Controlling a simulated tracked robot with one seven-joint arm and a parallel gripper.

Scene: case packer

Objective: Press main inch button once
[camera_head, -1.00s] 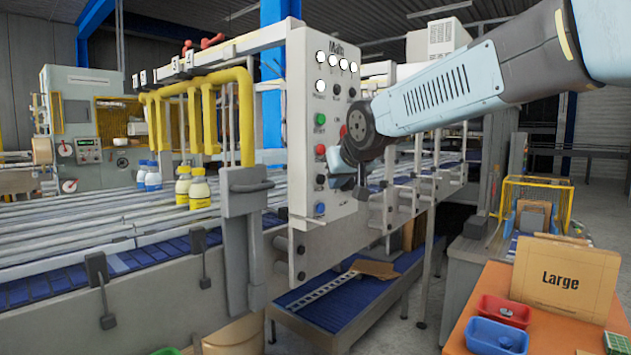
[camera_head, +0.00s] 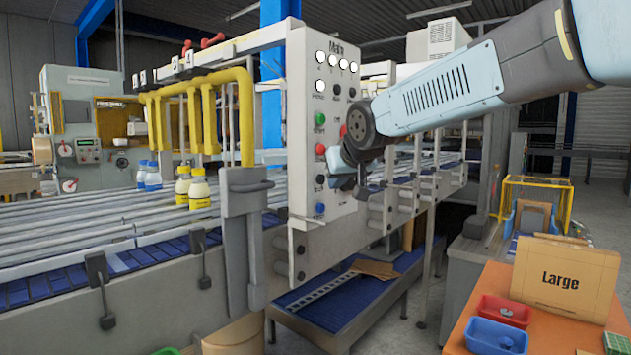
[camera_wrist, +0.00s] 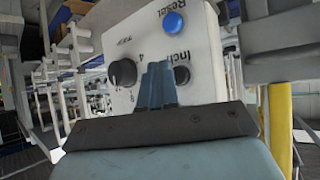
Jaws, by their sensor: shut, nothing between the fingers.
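The white main control panel (camera_head: 328,110) stands upright at the end of the conveyor. Its black inch button (camera_head: 320,180) sits above the blue reset button (camera_head: 320,208). In the wrist view the panel is upside down, with the black inch button (camera_wrist: 183,75) just right of my fingertips and the blue reset button (camera_wrist: 173,23) above. My gripper (camera_wrist: 160,68) is shut and empty, pointing at the panel between a black knob (camera_wrist: 123,73) and the inch button. In the head view my gripper (camera_head: 340,183) is close to the panel's lower part. I cannot tell whether it touches.
Red (camera_head: 320,149) and green (camera_head: 320,119) buttons are higher on the panel. Yellow pipes (camera_head: 247,115) stand left of it. Bottles (camera_head: 199,190) stand on the conveyor. An orange table (camera_head: 560,330) with red and blue bins and a Large box (camera_head: 565,278) is at lower right.

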